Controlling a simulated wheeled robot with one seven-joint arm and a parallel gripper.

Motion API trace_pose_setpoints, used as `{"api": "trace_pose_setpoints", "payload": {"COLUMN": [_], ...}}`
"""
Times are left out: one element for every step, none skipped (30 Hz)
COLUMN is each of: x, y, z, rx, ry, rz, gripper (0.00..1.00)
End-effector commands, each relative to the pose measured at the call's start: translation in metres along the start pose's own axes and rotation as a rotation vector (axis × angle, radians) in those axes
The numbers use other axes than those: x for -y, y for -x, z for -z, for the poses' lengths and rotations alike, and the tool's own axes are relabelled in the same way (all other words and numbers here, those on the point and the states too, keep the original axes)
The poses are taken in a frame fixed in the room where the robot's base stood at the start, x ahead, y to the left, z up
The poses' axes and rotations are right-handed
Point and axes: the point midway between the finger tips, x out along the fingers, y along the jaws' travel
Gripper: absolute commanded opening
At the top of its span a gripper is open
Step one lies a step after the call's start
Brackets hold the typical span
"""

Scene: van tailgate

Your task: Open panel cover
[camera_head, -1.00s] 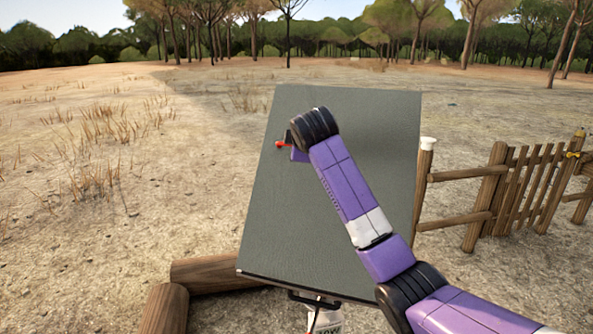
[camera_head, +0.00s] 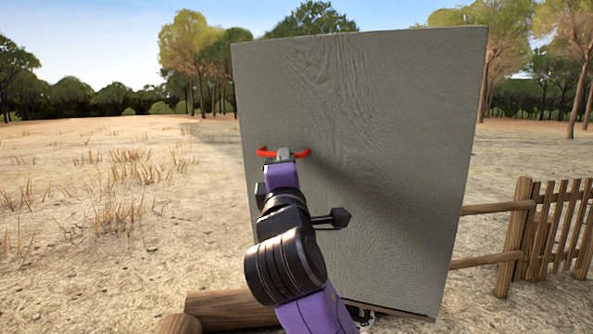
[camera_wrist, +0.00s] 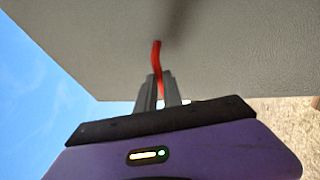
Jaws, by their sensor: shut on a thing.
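The grey panel cover (camera_head: 390,120) stands large in front of me in the head view, its face towards me and its top leaning slightly. A red handle (camera_head: 266,153) sits near its left edge. My gripper (camera_head: 285,155) is at the middle of the handle, with a red end showing on each side of it. In the wrist view the two fingers (camera_wrist: 158,95) are shut around the red handle (camera_wrist: 155,56), close to the grey panel surface (camera_wrist: 225,45). What lies behind the cover is hidden.
Logs (camera_head: 232,308) lie on the ground below the panel at the lower left. A wooden fence (camera_head: 545,235) stands to the right. Dry open ground (camera_head: 90,220) is free on the left, with trees far behind.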

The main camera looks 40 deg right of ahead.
Motion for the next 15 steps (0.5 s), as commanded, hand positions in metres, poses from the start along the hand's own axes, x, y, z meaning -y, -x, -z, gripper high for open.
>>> {"api": "trace_pose_setpoints", "payload": {"x": [0.004,0.003,0.003,0.002,0.002,0.002,0.002,0.001,0.001,0.001,0.0,0.0,0.0,-0.001,-0.001], "y": [0.009,0.013,0.017,0.02,0.023,0.025,0.027,0.029,0.031,0.032,0.033,0.033,0.034,0.034,0.034], "z": [0.005,0.006,0.008,0.009,0.01,0.011,0.012,0.012,0.013,0.014,0.014,0.014,0.015,0.015,0.015], "rx": [-0.003,-0.002,-0.002,-0.002,-0.001,-0.001,-0.001,-0.002,-0.002,-0.002,-0.002,-0.002,-0.002,-0.002,-0.002], "ry": [0.006,0.01,0.014,0.017,0.021,0.025,0.027,0.029,0.032,0.033,0.034,0.035,0.036,0.036,0.037], "rz": [-0.02,-0.031,-0.044,-0.051,-0.058,-0.066,-0.071,-0.076,-0.081,-0.084,-0.087,-0.089,-0.091,-0.092,-0.092], "gripper": [0.0,0.0,0.0,0.0,0.0,0.0,0.0,0.0,0.0,0.0,0.0,0.0,0.0,0.0,0.0]}}
